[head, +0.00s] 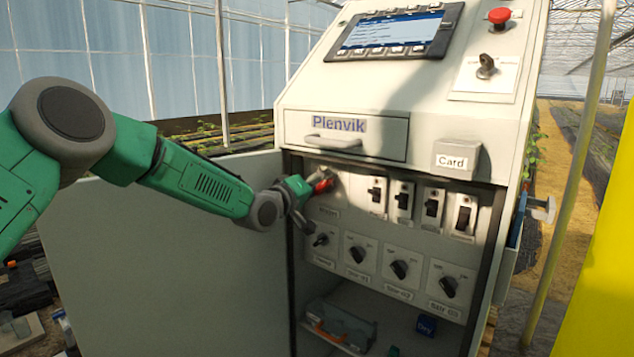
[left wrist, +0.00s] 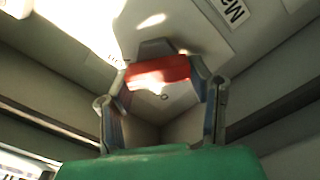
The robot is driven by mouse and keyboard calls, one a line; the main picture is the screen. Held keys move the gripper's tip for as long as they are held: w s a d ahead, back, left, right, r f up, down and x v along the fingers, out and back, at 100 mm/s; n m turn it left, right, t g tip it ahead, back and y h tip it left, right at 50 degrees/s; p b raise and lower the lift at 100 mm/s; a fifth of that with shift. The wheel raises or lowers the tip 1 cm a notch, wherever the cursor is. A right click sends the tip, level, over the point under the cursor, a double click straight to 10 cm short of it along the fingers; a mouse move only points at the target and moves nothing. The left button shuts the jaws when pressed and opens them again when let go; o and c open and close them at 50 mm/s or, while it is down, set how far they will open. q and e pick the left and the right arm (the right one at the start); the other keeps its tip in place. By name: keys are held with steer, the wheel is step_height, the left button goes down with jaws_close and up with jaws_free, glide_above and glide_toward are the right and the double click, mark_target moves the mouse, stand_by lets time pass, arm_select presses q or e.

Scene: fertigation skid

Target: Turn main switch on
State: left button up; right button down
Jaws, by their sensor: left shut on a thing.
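The main switch has a red handle (head: 323,185) at the top left of the switch panel inside the open cabinet. My left gripper (head: 310,191) reaches in from the left and is shut on this handle. In the left wrist view the red handle (left wrist: 158,72) lies across between the two fingers of my left gripper (left wrist: 163,98), with a grey body behind it. A label with partly readable letters (left wrist: 232,12) is above it. The fingers hide part of the switch in the head view. My right gripper is not in view.
Several black toggle switches (head: 404,200) sit right of the main switch, with rotary knobs (head: 356,254) below. A drawer with a handle (head: 333,141) is above. The open cabinet door (head: 170,260) stands left, under my arm. A red button (head: 499,16) is at the upper right.

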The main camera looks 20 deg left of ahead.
arm_select(q)
steer(key=shift+s+d+f+m, duration=0.15)
steer(key=shift+d+f+m, duration=0.25)
steer(key=shift+m, duration=0.5)
steer(key=shift+a+f, duration=0.1)
steer(key=shift+f, duration=0.05)
steer(key=o, duration=1.2)
steer(key=shift+c, duration=0.2)
steer(key=shift+r, duration=0.3)
steer(key=shift+a, duration=0.15)
steer(key=v, duration=1.1)
steer(key=shift+s, duration=0.35)
steer(key=shift+a, duration=0.1)
